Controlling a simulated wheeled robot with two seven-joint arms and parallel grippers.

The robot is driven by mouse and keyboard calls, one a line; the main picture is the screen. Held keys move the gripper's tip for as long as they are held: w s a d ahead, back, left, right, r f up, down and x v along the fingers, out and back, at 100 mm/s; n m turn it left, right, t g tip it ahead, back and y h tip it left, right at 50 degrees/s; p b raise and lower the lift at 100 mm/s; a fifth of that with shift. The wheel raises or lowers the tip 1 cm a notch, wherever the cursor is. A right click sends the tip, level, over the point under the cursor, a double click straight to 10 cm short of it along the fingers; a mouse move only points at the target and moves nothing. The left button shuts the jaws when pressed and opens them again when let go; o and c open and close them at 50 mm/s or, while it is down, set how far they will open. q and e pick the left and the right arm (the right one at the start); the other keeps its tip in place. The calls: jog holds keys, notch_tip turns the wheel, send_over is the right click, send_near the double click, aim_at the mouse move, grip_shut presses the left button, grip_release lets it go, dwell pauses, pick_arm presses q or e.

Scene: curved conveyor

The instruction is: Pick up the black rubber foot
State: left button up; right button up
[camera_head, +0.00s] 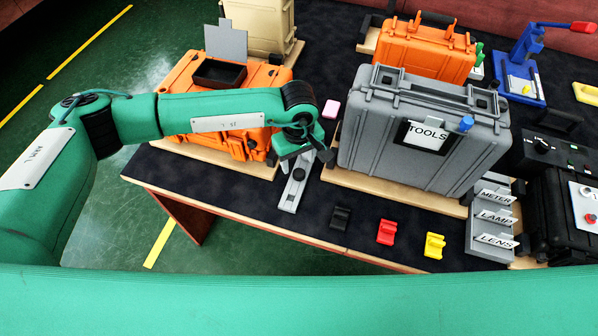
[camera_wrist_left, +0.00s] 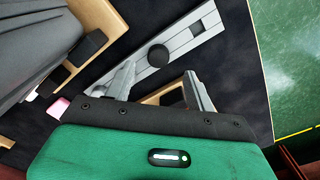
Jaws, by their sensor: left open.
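A round black piece, which looks like the black rubber foot (camera_wrist_left: 158,55), sits on a grey slotted bar (camera_wrist_left: 190,38) in the left wrist view. In the head view the grey bar (camera_head: 289,195) lies on the dark table just below my left gripper (camera_head: 304,158), which partly covers the black piece. My left gripper (camera_wrist_left: 158,88) is open and empty in the wrist view. The black piece lies just beyond its fingertips, roughly centred between them and apart from them. My right gripper is not in view.
A grey TOOLS case (camera_head: 420,140) stands on a wooden base right of the gripper. An orange case (camera_head: 262,78) lies to the left. Black (camera_head: 340,219), red (camera_head: 386,232) and yellow (camera_head: 434,245) holders line the front edge. A pink block (camera_head: 331,109) lies behind.

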aim_at(299, 173)
pick_arm(q)
jog(key=shift+f, duration=0.45)
notch_tip(299, 173, down, 4)
jog(key=shift+d+r+p, duration=0.1)
jog(key=shift+r+p, duration=0.1)
jog(key=shift+p, duration=0.65)
jog(key=shift+f, duration=0.4)
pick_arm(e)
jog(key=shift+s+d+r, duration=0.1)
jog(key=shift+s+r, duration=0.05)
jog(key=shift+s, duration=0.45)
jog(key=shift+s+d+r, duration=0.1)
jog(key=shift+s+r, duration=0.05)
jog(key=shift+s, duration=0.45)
pick_arm(q)
jog(key=shift+c, duration=0.2)
jog(key=c, duration=1)
